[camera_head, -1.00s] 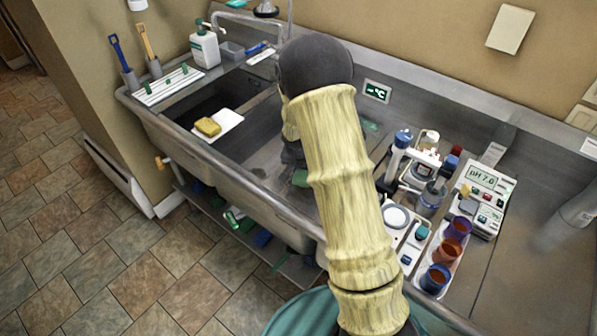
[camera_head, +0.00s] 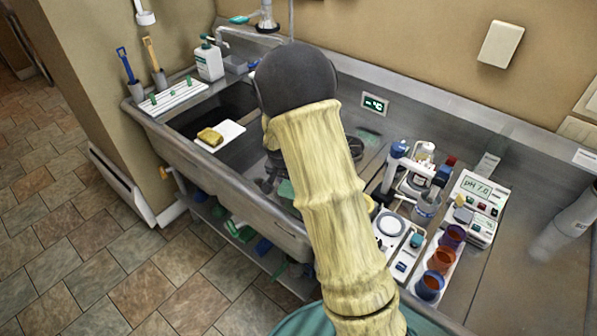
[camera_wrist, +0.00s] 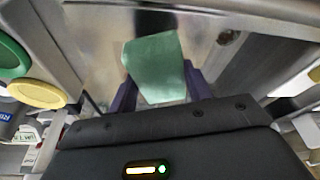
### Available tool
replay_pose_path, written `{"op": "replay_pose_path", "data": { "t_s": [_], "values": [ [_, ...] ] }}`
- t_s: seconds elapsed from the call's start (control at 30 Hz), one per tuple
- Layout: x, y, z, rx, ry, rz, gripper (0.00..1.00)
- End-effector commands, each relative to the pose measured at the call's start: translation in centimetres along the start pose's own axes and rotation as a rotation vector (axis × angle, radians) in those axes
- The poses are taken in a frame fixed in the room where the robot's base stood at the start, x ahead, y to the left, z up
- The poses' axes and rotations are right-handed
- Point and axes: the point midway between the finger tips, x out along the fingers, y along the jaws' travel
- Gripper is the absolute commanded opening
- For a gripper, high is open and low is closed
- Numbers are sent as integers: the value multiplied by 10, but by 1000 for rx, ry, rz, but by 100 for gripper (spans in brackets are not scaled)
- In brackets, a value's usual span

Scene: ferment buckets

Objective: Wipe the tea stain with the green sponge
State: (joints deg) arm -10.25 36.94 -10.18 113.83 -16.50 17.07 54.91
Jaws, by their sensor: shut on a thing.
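The green sponge (camera_wrist: 154,62) is held between the dark purple fingers of my gripper (camera_wrist: 158,82) in the wrist view. In the head view a small part of the green sponge (camera_head: 287,189) shows just left of my arm, over the steel counter. My arm hides most of the gripper there. In the wrist view the sponge is over a shiny steel surface; I cannot tell whether it touches it. A small dark brownish mark (camera_wrist: 229,37) lies to its right; I cannot tell whether it is the tea stain. No stain is clear in the head view.
A yellow sponge (camera_head: 209,137) lies on a white board (camera_head: 228,131) at the sink. Right of my arm stand a pH meter (camera_head: 479,200), several cups, a scale (camera_head: 390,226) and a blue-topped device (camera_head: 397,151). A soap bottle (camera_head: 208,62) stands at the back left.

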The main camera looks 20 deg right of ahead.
Motion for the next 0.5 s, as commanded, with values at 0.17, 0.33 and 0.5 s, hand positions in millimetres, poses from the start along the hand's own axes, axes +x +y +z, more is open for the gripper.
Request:
{"op": "replay_pose_path", "data": {
  "t_s": [0.17,0.33,0.5],
  "values": [
    [-19,0,-6,1,1,-1,17],
    [-33,1,-11,2,1,0,17],
    [-38,4,-15,9,1,2,17]
  ]
}}
